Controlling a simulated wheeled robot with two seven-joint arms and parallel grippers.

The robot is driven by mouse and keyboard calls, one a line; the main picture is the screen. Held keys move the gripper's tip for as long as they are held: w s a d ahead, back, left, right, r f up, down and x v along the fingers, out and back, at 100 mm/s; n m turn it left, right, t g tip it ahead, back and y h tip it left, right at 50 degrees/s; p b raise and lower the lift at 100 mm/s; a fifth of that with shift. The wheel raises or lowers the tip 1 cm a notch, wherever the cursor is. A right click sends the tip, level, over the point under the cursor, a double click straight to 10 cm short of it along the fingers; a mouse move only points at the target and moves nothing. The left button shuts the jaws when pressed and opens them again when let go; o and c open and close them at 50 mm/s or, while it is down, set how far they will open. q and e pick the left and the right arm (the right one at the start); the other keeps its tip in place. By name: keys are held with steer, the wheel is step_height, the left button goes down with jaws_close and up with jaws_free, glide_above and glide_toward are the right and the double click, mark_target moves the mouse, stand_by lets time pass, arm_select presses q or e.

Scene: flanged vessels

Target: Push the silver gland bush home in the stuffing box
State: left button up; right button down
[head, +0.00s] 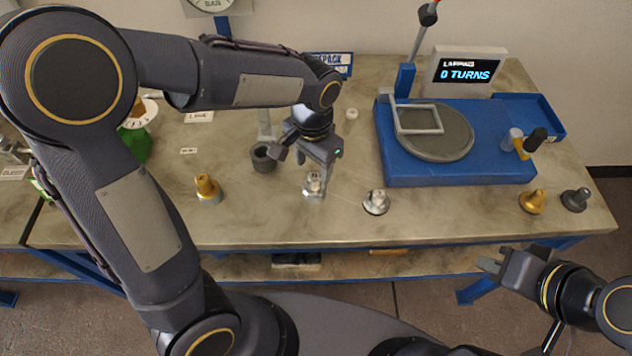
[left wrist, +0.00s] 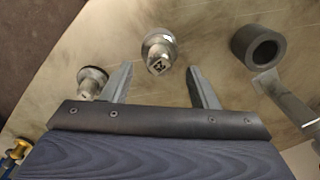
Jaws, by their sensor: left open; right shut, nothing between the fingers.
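A silver bush-like piece (head: 313,186) stands on the table below my left gripper (head: 306,160). In the left wrist view this silver piece (left wrist: 158,48) lies just beyond the open, empty fingers (left wrist: 159,74), centred between them; I see no contact. A second silver piece (head: 376,201) with a dark base ring stands to its right, and it also shows in the left wrist view (left wrist: 92,82). I cannot tell for certain which is the gland bush or the stuffing box. My right gripper (head: 489,263) is shut and empty off the table's front edge.
A dark hollow cylinder (head: 263,159) stands left of my left gripper. A brass piece (head: 207,189) is further left. A blue machine (head: 460,172) with a round plate and a "0 TURNS" display (head: 467,71) fills the back right. Brass (head: 532,202) and dark (head: 575,199) pieces stand front right.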

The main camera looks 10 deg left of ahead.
mark_target(314, 175)
arm_select(q)
step_height(314, 175, down, 4)
steer(key=shift+w+d+f, duration=0.1)
steer(key=shift+w+f, duration=0.05)
steer(key=shift+f, duration=0.05)
steer(key=shift+c, duration=0.3)
jaws_close()
steer(key=shift+r, duration=0.15)
